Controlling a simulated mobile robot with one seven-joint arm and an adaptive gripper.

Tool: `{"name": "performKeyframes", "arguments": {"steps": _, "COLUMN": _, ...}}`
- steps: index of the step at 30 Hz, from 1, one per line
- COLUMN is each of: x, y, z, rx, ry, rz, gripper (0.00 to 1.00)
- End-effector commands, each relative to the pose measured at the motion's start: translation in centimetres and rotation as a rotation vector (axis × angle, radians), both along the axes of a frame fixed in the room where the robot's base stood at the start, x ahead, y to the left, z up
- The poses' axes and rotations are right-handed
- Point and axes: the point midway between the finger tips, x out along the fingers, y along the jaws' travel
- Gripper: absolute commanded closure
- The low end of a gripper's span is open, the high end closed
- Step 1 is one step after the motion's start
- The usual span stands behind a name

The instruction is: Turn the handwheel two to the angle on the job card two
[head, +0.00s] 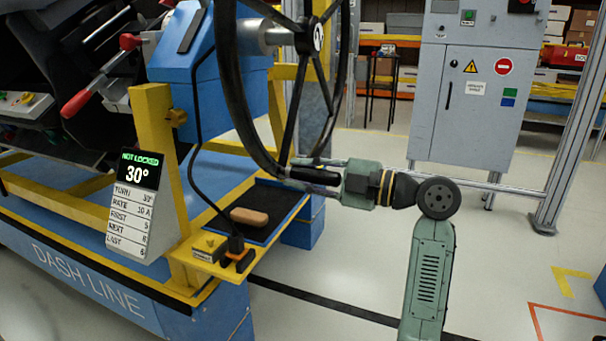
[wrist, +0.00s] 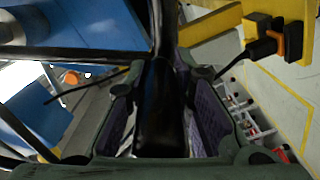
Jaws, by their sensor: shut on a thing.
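A red-handled lever (head: 82,100) is at the left. A dark tray (head: 278,205) with a brown block (head: 249,216) lies below the wheel. A black cable hangs to a plug (head: 236,243). A grey cabinet (head: 470,110) stands behind.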

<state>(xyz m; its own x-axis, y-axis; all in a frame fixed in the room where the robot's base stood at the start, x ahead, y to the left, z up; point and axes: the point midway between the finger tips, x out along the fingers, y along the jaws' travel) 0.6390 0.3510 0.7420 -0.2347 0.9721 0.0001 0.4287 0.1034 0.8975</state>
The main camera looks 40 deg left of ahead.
Motion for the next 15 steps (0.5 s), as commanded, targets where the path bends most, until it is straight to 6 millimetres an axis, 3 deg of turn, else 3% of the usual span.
{"name": "performKeyframes", "arguments": {"steps": 1, "x": 0.06, "y": 0.03, "z": -0.37, "rx": -0.008, "ry": 0.003, "rz": 0.0, "gripper": 1.0}}
{"name": "performKeyframes", "arguments": {"steps": 2, "x": 0.07, "y": 0.03, "z": -0.36, "rx": -0.008, "ry": 0.003, "rz": 0.0, "gripper": 0.77}}
{"name": "performKeyframes", "arguments": {"steps": 11, "x": 0.03, "y": 0.01, "z": -0.16, "rx": -0.003, "ry": 0.001, "rz": -0.001, "gripper": 0.57}}
{"name": "performKeyframes", "arguments": {"steps": 15, "x": 0.02, "y": 0.0, "z": -0.09, "rx": -0.002, "ry": 0.001, "rz": 0.0, "gripper": 0.57}}
